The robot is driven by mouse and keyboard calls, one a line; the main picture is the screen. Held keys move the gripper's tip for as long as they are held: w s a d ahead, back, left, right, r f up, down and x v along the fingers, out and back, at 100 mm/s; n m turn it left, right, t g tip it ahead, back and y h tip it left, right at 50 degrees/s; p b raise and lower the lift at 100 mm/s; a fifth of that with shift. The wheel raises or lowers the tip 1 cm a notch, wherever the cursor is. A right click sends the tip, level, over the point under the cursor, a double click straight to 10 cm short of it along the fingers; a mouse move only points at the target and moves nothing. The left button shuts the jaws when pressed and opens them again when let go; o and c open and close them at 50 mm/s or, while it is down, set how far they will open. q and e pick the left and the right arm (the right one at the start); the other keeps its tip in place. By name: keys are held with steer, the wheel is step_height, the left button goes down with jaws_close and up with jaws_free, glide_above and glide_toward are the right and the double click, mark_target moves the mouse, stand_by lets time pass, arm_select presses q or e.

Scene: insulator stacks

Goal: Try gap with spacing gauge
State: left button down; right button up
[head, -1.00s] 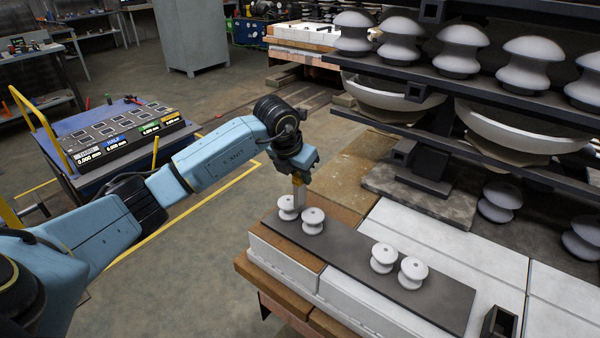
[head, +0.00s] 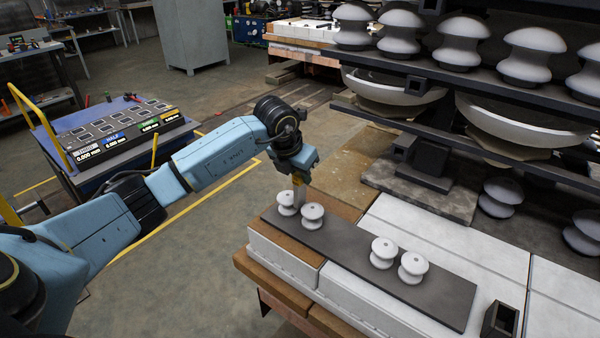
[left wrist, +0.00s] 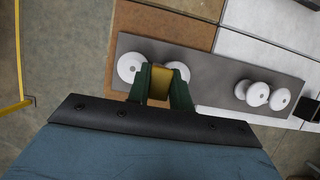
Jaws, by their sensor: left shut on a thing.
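My left gripper (head: 298,180) is shut on the spacing gauge (head: 299,196), a thin piece pointing down, yellow in the left wrist view (left wrist: 159,83). The gauge is at the gap between the left insulator (head: 286,203) and its neighbour (head: 312,215). Both are white, spool-shaped and upright on a dark grey plate (head: 352,247). Whether the gauge touches either one cannot be told; its lower end is hidden. A second pair, insulator (head: 383,252) and insulator (head: 412,267), stands farther right on the plate with a narrow gap. My right gripper is not in view.
The plate lies on white and brown blocks (head: 450,235). A rack (head: 480,85) with large insulators stands behind at right. A small dark open box (head: 500,320) is at the front right. A blue cart (head: 75,172) with a labelled display panel (head: 115,128) stands at left.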

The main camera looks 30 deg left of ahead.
arm_select(q)
steer(key=shift+f+b, duration=0.5)
steer(key=shift+f, duration=0.25)
stand_by(0.3)
stand_by(1.2)
